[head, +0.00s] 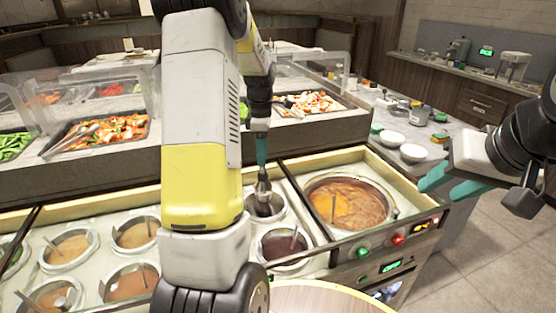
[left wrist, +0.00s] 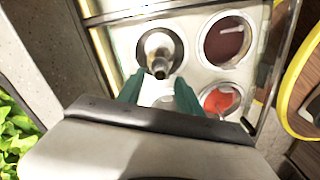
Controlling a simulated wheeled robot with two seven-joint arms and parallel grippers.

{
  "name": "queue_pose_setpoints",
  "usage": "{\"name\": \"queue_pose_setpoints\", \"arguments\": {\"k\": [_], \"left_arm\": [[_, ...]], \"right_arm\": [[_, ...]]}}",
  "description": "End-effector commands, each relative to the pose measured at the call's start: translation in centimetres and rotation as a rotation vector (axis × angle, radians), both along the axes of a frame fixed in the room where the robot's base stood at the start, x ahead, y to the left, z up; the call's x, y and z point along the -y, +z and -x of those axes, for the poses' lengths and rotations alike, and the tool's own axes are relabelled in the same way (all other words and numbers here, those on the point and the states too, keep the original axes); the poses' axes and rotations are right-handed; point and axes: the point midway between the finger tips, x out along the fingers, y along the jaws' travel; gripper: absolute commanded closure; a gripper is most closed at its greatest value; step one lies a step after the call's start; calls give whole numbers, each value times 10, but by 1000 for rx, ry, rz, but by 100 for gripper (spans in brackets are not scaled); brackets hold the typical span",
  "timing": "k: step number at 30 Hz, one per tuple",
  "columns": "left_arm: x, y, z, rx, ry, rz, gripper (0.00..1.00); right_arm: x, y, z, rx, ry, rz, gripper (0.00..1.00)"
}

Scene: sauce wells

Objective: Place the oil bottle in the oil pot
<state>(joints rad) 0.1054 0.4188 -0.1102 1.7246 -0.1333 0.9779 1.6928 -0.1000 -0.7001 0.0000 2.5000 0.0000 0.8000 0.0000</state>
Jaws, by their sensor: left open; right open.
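The oil bottle (head: 263,188) has a metallic neck and stands in a round well, the oil pot (head: 266,213), in the sauce counter. In the left wrist view the bottle (left wrist: 160,52) sits inside the dark round opening of the pot (left wrist: 177,38). My left gripper (head: 262,150) is just above the bottle. In the left wrist view its two teal fingers (left wrist: 158,92) are spread, with the bottle's top just beyond their tips. My right gripper (head: 436,184) is open and empty at the right, beyond the counter's edge. My left arm hides part of the counter.
Several sauce wells (head: 137,233) with ladles lie to the left. A dark sauce well (head: 284,246) is in front of the pot, and a large soup pot (head: 349,204) is to the right. Food trays (head: 100,131) behind clear guards stand at the back.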

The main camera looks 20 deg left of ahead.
Motion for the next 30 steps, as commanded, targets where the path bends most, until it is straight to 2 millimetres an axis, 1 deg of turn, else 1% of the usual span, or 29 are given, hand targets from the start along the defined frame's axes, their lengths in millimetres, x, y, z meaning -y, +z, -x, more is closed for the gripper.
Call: {"name": "queue_pose_setpoints", "arguments": {"k": [1,3,6,11,14,17,18,20,22,24,26,27,30], "left_arm": [[0,11,-1,3,0,-1,57],[0,24,-1,4,-1,-1,57],[0,38,-1,3,-1,-1,57],[1,53,1,5,-11,1,57],[9,68,10,34,-89,9,57],[25,93,32,96,-267,19,57],[33,105,44,129,-361,19,57],[48,122,65,184,-520,14,57],[63,138,91,249,-708,-2,57],[78,149,118,311,-897,-31,57],[90,157,141,364,-1056,-67,57],[98,160,157,397,-1162,-93,57],[114,162,192,469,-1403,-175,57]], "right_arm": [[0,0,0,0,0,0,56],[0,0,0,0,0,0,56],[0,0,0,0,0,0,56],[0,0,0,0,0,0,56],[0,0,0,0,0,0,56],[0,0,0,0,0,0,56],[0,0,0,0,0,0,56],[0,0,0,0,0,0,56],[0,0,0,0,0,0,56],[0,0,0,0,0,0,56],[0,0,0,0,0,0,56],[0,0,0,0,0,0,56],[0,0,0,0,0,0,56]]}}
